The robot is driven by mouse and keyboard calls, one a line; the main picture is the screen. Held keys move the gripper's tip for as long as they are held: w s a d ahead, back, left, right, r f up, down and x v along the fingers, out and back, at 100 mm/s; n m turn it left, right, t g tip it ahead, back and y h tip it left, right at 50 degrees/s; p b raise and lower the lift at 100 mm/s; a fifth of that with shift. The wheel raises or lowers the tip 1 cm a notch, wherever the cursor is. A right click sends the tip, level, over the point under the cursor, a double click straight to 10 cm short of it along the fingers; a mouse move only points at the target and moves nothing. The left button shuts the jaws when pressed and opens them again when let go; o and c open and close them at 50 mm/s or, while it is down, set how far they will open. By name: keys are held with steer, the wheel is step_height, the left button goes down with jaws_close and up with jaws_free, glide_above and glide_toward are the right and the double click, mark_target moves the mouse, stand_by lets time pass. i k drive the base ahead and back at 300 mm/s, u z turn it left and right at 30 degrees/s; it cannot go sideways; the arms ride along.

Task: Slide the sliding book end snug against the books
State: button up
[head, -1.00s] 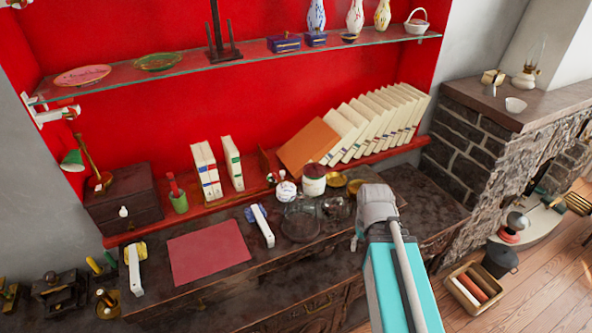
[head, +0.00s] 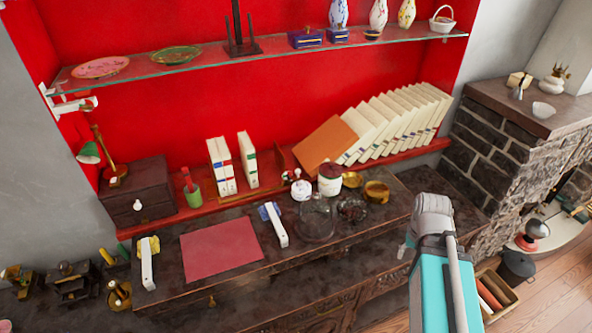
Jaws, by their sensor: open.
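The sliding book end appears to be the small brown wooden upright (head: 280,159) on the red ledge, partly hidden by the orange book. A leaning row of cream books (head: 400,118) stands to its right, with an orange book (head: 322,144) tilted at the row's left end. A pair of white books (head: 221,166) and a single white book (head: 247,158) stand upright to its left, with a gap between them and the book end. My arm shows at the lower right, clear of the ledge. I cannot make out my gripper's fingers.
A white jar (head: 330,179), small pot (head: 301,188), glass dome (head: 317,222) and gold cup (head: 376,192) crowd the cabinet top before the book end. A glass shelf (head: 270,57) runs above. A red mat (head: 221,249) lies left. A stone fireplace (head: 510,145) stands right.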

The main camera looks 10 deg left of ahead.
mark_target(279, 157)
steer(key=u, duration=0.05)
steer(key=k, duration=0.95)
steer(key=u, duration=0.6)
steer(key=i, duration=1)
